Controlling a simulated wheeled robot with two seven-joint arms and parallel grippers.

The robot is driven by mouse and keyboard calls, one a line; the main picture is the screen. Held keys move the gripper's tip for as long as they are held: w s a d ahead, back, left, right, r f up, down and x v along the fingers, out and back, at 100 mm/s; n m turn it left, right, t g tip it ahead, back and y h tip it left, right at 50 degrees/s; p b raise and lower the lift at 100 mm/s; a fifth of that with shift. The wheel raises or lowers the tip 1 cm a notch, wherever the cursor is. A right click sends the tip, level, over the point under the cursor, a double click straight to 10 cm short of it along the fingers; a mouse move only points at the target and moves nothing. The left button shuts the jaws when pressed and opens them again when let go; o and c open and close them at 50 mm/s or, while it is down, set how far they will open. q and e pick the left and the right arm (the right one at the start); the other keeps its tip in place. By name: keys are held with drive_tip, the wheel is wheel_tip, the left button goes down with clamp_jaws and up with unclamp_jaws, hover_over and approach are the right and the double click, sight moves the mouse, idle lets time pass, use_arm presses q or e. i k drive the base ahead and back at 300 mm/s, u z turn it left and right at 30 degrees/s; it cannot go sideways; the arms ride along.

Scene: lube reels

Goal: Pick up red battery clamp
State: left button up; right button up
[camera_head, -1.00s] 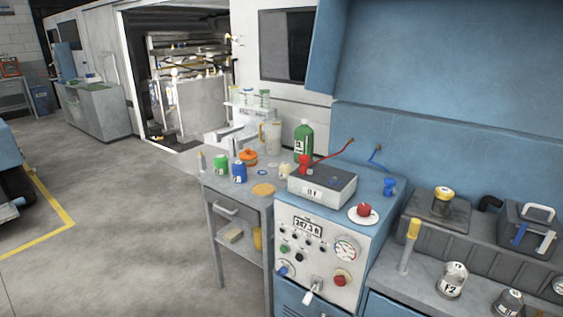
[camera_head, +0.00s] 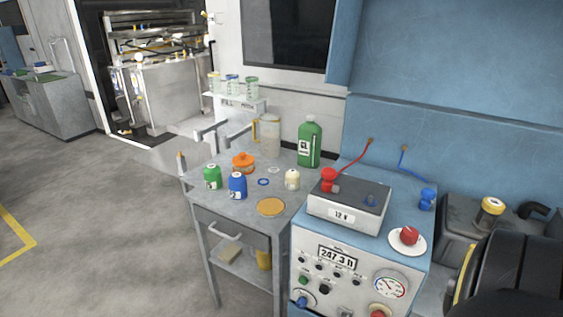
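The red battery clamp (camera_head: 328,176) is at the left rear of the top of a grey battery box (camera_head: 343,216) labelled 12 V. Its red cable (camera_head: 350,156) runs up to the blue wall panel. A blue clamp (camera_head: 427,197) sits to the right of the box on the blue cabinet top, with a blue cable (camera_head: 415,168) to the wall. A small blue post shows on the box's right side. Neither gripper's fingers are visible.
A grey side table (camera_head: 218,192) on the left holds a green jar (camera_head: 212,176), blue jar (camera_head: 237,185), orange pot (camera_head: 243,162) and green bottle (camera_head: 309,142). Open floor lies left.

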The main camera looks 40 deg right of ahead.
sight(328, 174)
drive_tip(key=z, duration=0.55)
drive_tip(key=i, duration=1.05)
drive_tip(key=z, duration=0.85)
